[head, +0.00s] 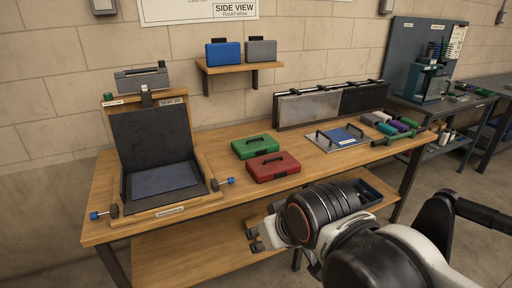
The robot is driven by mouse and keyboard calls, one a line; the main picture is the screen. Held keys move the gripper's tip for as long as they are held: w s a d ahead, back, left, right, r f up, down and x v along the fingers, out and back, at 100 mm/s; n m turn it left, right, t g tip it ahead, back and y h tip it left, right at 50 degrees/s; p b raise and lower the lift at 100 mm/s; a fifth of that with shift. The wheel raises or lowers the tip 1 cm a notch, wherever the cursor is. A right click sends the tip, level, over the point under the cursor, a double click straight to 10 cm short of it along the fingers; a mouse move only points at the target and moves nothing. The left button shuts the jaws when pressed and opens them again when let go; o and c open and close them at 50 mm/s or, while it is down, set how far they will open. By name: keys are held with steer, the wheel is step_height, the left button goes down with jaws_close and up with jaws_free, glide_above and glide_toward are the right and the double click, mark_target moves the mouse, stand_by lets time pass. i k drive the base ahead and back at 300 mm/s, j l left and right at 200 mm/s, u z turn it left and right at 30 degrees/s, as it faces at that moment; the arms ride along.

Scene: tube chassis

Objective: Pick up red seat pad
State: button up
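The red seat pad (273,167) lies flat on the wooden workbench, near its front edge and about the middle of its length. It looks like a low red block with a dark handle on top. My gripper (255,239) is in front of the bench, below and slightly left of the red pad in the picture, and apart from it. Its fingers are small and seen from behind, so their opening is unclear. I see nothing held in it.
A green pad (255,146) lies just behind the red one. A seat jig (160,212) stands at left. A metal plate with handles (335,138) lies at right. Blue (223,53) and grey (261,51) pads sit on a wall shelf. A lower shelf (190,262) runs underneath.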

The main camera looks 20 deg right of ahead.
mark_target(268, 167)
steer(key=i+l, duration=0.1)
steer(key=l, duration=0.7)
steer(key=i+l, duration=0.1)
steer(key=l, duration=0.65)
steer(key=i+l+u, duration=0.1)
steer(key=l, duration=0.7)
steer(key=i+l, duration=0.1)
steer(key=l, duration=0.7)
steer(key=i+l, duration=0.1)
steer(key=l, duration=0.7)
